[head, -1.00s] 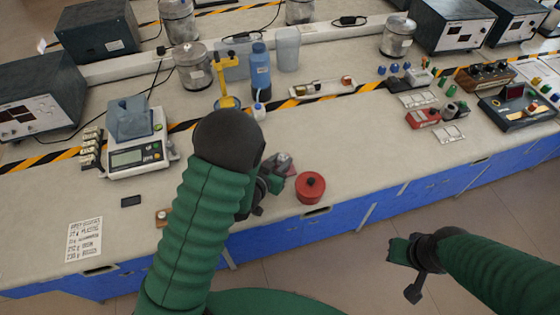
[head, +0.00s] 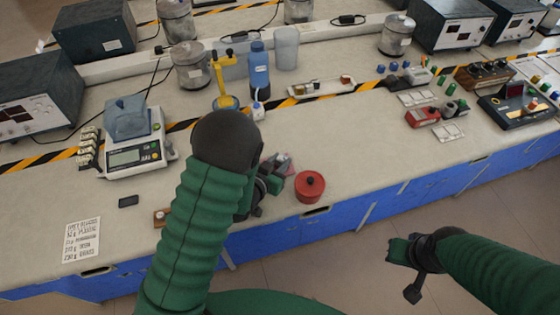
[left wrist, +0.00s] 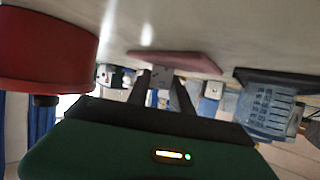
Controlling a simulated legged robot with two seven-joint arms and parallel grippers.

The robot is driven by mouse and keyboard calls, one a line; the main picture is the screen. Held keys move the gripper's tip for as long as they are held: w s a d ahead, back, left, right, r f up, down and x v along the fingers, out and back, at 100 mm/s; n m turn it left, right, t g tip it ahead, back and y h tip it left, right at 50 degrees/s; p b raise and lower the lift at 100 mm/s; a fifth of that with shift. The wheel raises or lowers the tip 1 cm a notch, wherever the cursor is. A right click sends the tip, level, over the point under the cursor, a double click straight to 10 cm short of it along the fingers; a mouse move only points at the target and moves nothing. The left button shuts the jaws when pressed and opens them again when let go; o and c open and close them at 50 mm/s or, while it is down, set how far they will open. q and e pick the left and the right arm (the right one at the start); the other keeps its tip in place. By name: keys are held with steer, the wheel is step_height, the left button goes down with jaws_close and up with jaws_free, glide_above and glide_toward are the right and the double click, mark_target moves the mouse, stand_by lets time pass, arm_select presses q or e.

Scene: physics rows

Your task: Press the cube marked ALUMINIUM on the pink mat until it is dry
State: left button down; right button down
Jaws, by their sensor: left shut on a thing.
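My left gripper (head: 276,172) is low over the bench, mostly behind my own arm in the head view. In the left wrist view, which looks upside down, its two fingers (left wrist: 166,92) are shut on a small grey cube (left wrist: 161,74). The cube is right at the pink mat (left wrist: 172,60) and seems to touch it; the exact contact is hard to see. I cannot read the cube's marking. My right gripper (head: 405,265) hangs off the bench front, apart from everything.
A red round pot (head: 310,187) stands just right of the left gripper, near the bench edge. A scale (head: 135,157), a blue bottle (head: 259,72) and a yellow stand (head: 223,85) are behind and left. Bare bench (head: 350,140) lies to the right.

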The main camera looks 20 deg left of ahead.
arm_select(q)
steer(key=shift+s+f, duration=0.1)
steer(key=shift+f, duration=0.25)
stand_by(0.8)
steer(key=shift+r, duration=0.1)
steer(key=shift+s+a+r+p, duration=0.1)
steer(key=shift+a+r+p, duration=0.2)
steer(key=shift+r, duration=0.4)
steer(key=shift+f+b, duration=0.6)
steer(key=shift+f, duration=0.05)
stand_by(0.3)
steer(key=shift+s+d+f, duration=0.1)
steer(key=shift+f, duration=0.05)
stand_by(0.9)
steer(key=shift+w+d+r+p, duration=0.15)
steer(key=shift+r+p, duration=0.1)
steer(key=shift+r, duration=0.15)
steer(key=shift+w+d+r+p, duration=0.1)
steer(key=shift+w+r+p, duration=0.05)
steer(key=shift+r+p, duration=0.15)
